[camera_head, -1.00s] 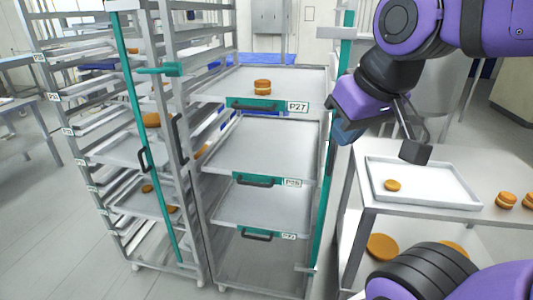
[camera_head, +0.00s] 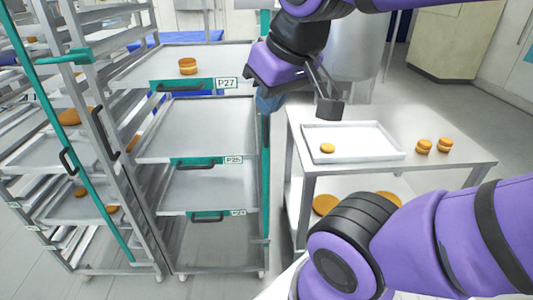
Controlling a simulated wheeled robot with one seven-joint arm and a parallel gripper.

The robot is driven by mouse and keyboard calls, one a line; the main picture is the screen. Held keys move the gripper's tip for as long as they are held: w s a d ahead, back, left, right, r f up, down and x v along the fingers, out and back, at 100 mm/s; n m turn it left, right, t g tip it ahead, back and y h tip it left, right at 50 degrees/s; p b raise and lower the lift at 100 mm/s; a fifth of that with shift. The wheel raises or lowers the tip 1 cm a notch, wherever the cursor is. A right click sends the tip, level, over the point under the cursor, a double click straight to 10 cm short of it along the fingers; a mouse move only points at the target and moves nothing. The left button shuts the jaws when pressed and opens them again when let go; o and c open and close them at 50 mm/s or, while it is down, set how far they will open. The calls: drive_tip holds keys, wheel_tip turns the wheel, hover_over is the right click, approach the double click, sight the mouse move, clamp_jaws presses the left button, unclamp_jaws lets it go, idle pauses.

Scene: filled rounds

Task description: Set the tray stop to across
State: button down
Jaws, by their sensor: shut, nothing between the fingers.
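A long teal bar (camera_head: 99,199) stands slanted along the front of the left rack, with a short teal crosspiece (camera_head: 66,58) near its top. A second teal upright (camera_head: 266,150) runs down the right side of the middle rack. I cannot tell for certain which teal part is the tray stop. My gripper (camera_head: 268,103) hangs at the upper right of the middle rack, its blue fingers shut and empty. It overlaps the teal upright in the picture, and I cannot tell whether they touch. A dark block on a bracket sticks out beside it.
The middle rack holds trays labelled P27, with a sandwiched orange round (camera_head: 187,66) on the top tray (camera_head: 130,75). At right, a metal table (camera_head: 450,160) bears a white tray (camera_head: 395,157) with one round, and two sandwiched rounds (camera_head: 424,146). Floor shows beyond the table.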

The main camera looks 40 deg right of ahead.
drive_tip(key=w+d+f+m+g+y, duration=0.4)
drive_tip(key=w+d+f+m+y, duration=0.6)
drive_tip(key=f+m, duration=0.25)
drive_tip(key=d+f+m+t, duration=0.5)
drive_tip(key=d+m+t, duration=0.1)
drive_tip(key=d, duration=0.4)
drive_tip(key=d+f+m+t+y, duration=0.1)
drive_tip(key=d+f+m+t, duration=0.5)
drive_tip(key=d+m, duration=0.3)
drive_tip(key=shift+s+d+f+t+y, duration=0.25)
drive_tip(key=shift+s+d+t+y, duration=0.05)
drive_tip(key=shift+d, duration=0.6)
drive_tip(key=shift+w+m, duration=0.1)
drive_tip(key=shift+m, duration=0.15)
drive_tip(key=x, duration=1.4)
drive_tip(key=shift+a, duration=0.1)
drive_tip(key=x, duration=0.3)
drive_tip(key=s+a+x, duration=0.1)
drive_tip(key=x, duration=0.1)
drive_tip(key=shift+w+a, duration=0.25)
drive_tip(key=shift+w, duration=0.1)
